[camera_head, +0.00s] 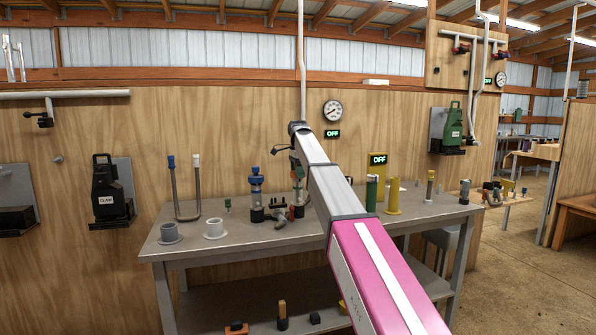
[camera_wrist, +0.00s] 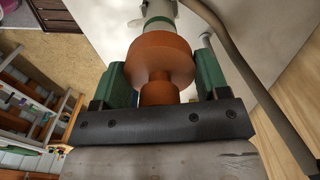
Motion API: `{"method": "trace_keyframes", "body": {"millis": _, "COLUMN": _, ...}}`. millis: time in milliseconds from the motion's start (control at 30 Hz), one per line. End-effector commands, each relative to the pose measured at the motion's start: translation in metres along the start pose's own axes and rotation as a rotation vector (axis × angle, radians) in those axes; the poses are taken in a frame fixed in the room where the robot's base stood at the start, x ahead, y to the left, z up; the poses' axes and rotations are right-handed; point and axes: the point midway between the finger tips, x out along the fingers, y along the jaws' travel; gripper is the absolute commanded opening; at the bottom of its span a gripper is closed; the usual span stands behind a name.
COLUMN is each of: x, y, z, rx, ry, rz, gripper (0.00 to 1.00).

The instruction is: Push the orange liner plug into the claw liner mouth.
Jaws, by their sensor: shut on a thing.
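The orange liner plug (camera_wrist: 163,62) is between the green fingers of my gripper (camera_wrist: 162,72) in the wrist view. My gripper is shut on it. The plug has a wide round collar and a narrower stem toward the palm. A pale grey cylindrical part (camera_wrist: 159,10) lies right beyond the plug's far end, roughly in line with it. I cannot tell whether this is the claw liner mouth, nor whether the plug touches or enters it. In the head view my arm reaches up to a dark end (camera_head: 297,128) above the bench; the plug is not discernible there.
A grey tube (camera_wrist: 245,70) runs close to the right finger. The bench (camera_head: 355,227) below carries grey cups (camera_head: 214,229), a U-shaped tube (camera_head: 175,190) and several upright cylinders. Black (camera_head: 108,190) and green (camera_head: 450,130) units hang on the wall.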

Motion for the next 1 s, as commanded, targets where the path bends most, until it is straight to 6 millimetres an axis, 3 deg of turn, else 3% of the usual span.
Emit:
{"method": "trace_keyframes", "body": {"millis": 167, "x": 0.005, "y": 0.0, "z": 0.0, "rx": 0.0, "ry": 0.0, "rz": 0.0, "gripper": 0.45}}
{"method": "trace_keyframes", "body": {"millis": 200, "x": 0.005, "y": 0.0, "z": 0.0, "rx": 0.0, "ry": 0.0, "rz": 0.0, "gripper": 0.78}}
{"method": "trace_keyframes", "body": {"millis": 267, "x": 0.005, "y": 0.0, "z": 0.0, "rx": 0.0, "ry": 0.0, "rz": 0.0, "gripper": 0.97}}
{"method": "trace_keyframes", "body": {"millis": 667, "x": 0.001, "y": 0.0, "z": 0.0, "rx": 0.0, "ry": 0.0, "rz": 0.0, "gripper": 0.98}}
{"method": "trace_keyframes", "body": {"millis": 867, "x": -0.019, "y": -0.001, "z": 0.0, "rx": 0.0, "ry": 0.0, "rz": 0.0, "gripper": 0.98}}
{"method": "trace_keyframes", "body": {"millis": 1000, "x": -0.043, "y": -0.002, "z": 0.0, "rx": 0.0, "ry": 0.0, "rz": -0.002, "gripper": 0.98}}
